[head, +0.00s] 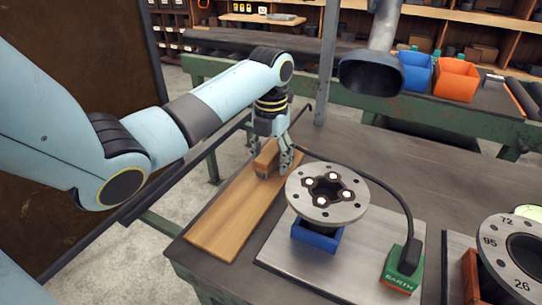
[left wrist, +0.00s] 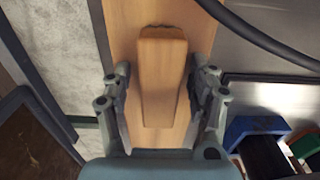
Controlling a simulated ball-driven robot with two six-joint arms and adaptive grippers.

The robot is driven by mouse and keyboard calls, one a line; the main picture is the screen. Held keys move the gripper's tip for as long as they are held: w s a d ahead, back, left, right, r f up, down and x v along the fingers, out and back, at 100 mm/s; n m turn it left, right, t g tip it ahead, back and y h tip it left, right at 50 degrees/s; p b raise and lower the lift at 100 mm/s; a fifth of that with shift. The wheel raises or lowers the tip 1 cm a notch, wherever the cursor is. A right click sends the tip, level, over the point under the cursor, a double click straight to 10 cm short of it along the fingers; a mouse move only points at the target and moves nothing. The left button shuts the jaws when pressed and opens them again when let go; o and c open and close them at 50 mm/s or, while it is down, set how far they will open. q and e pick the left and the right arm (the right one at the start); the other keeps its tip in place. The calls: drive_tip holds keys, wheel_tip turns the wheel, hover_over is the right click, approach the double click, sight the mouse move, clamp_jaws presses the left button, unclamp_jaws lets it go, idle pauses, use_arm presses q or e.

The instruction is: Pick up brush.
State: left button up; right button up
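The brush (head: 267,158) has a wooden handle and stands at the far end of a wooden board (head: 222,222) on the table. In the left wrist view the brush (left wrist: 161,75) lies lengthwise between my two fingers, with dark bristles showing at its far edge. My left gripper (head: 279,160) is lowered over the brush from above. In the left wrist view the left gripper (left wrist: 162,85) is open, with a finger on each side of the brush and a visible gap at least on the left. My right gripper does not show.
A round flange (head: 327,214) with bolts sits on a blue block (head: 317,236) right of the board. A black cable runs past the brush to a green magnet base (head: 402,267). Another flange (head: 520,262) stands at the right. Blue and orange bins (head: 455,78) stand behind.

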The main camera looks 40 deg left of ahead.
sight(271, 150)
use_arm(q)
clamp_jaws()
wheel_tip(271, 150, up, 10)
drive_tip(key=shift+r, duration=0.1)
idle(0.6)
